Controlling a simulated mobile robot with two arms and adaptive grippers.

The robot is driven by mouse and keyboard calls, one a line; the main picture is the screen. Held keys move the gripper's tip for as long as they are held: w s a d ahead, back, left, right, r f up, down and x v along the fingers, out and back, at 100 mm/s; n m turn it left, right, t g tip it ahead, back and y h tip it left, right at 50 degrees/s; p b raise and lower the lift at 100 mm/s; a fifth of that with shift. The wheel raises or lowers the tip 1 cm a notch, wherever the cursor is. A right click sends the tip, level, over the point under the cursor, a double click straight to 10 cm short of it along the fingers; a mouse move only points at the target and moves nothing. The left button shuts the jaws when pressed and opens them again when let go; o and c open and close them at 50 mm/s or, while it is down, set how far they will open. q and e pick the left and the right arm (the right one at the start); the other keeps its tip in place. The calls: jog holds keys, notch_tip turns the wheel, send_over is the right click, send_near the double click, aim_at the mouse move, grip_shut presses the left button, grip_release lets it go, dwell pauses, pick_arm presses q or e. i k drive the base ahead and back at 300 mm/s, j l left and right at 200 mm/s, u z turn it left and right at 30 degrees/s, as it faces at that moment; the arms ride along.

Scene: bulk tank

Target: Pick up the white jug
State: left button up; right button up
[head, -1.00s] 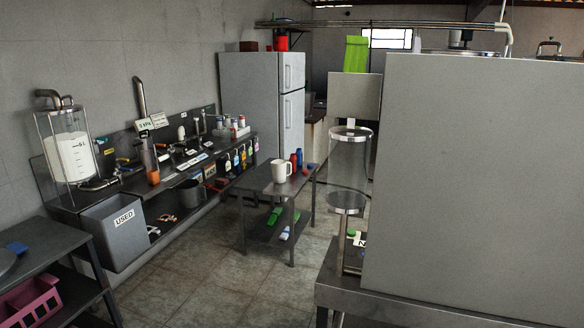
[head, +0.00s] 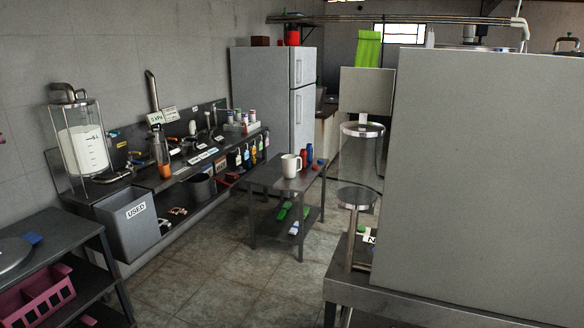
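The white jug (head: 290,166) stands upright on a small dark metal table (head: 262,178) in the middle of the room. Its handle faces right. A red bottle and a blue bottle stand just behind and to the right of it. Neither of my grippers shows in the head view. The jug is some distance ahead of me, with nothing touching it that I can see.
A grey cabinet block (head: 480,180) fills the right side, with a metal bench (head: 430,304) under it. A "USED" bin (head: 128,226) hangs at the left counter. A shelf with a pink crate (head: 38,298) is at lower left. Tiled floor (head: 222,268) is open between.

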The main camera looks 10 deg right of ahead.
aim_at(288, 162)
jog(key=i+j+u, duration=0.15)
jog(key=i+u, duration=0.2)
jog(key=i, duration=0.15)
jog(key=i+u, duration=0.35)
jog(key=i, duration=0.15)
jog(key=i+j, duration=0.1)
jog(key=i, duration=0.95)
jog(key=i+l+z, duration=0.1)
jog(key=i+z, duration=1.35)
jog(key=i, duration=0.4)
jog(key=i+l+u, duration=0.4)
jog(key=i+l, duration=0.6)
